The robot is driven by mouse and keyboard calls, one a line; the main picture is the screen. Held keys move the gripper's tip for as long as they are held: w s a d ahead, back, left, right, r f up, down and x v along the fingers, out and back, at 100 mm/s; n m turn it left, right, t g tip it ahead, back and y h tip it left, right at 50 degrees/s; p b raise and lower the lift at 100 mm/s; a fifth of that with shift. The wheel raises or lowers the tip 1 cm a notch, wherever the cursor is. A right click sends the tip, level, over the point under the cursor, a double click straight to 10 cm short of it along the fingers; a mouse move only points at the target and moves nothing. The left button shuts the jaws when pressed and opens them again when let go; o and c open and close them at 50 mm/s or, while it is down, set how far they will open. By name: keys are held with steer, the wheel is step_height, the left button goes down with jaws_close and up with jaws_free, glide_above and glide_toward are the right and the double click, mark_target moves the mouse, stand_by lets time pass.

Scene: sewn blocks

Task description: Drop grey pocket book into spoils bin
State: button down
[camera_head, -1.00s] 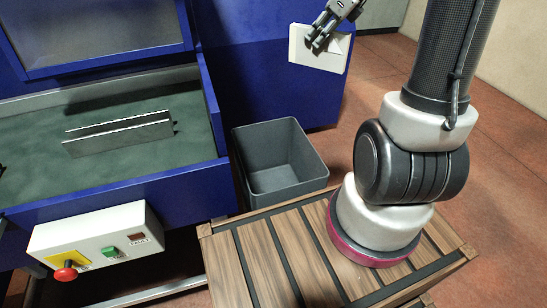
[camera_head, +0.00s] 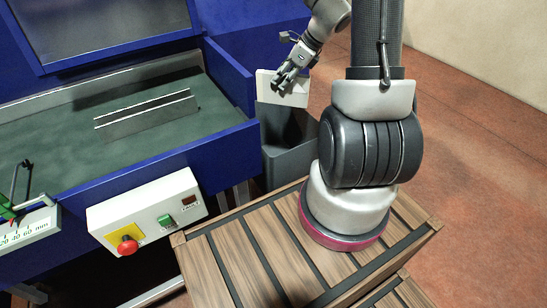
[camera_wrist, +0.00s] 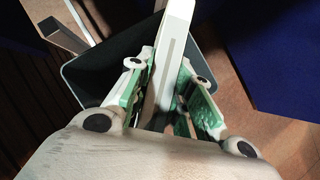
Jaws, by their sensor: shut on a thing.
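The pale grey pocket book (camera_head: 296,93) is held in my gripper (camera_head: 284,84), with its flat face towards the head camera. In the wrist view my gripper (camera_wrist: 166,92) is shut on the book (camera_wrist: 174,58), which stands edge-on between the green-padded fingers. The spoils bin (camera_head: 287,168) is a dark grey open box on the floor beside the blue machine. In the head view the book overlaps the bin's far rim. In the wrist view the bin (camera_wrist: 72,77) lies beyond and below the fingers, partly hidden by them and the book.
The blue machine (camera_head: 228,151) with a metal bar (camera_head: 147,117) on its bed stands left of the bin. A control box (camera_head: 146,212) with a red button is on its front. A slatted wooden platform (camera_head: 236,262) is near. Open red floor lies to the right.

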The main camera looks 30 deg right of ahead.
mark_target(283, 93)
steer(key=shift+w+d+f+n, duration=0.1)
steer(key=shift+d+f+n, duration=0.1)
steer(key=shift+f+n, duration=0.15)
steer(key=shift+f, duration=2.7)
steer(key=c, duration=1.2)
jaws_free()
steer(key=v, duration=1.2)
steer(key=shift+w+d+r, duration=0.1)
steer(key=shift+w, duration=0.1)
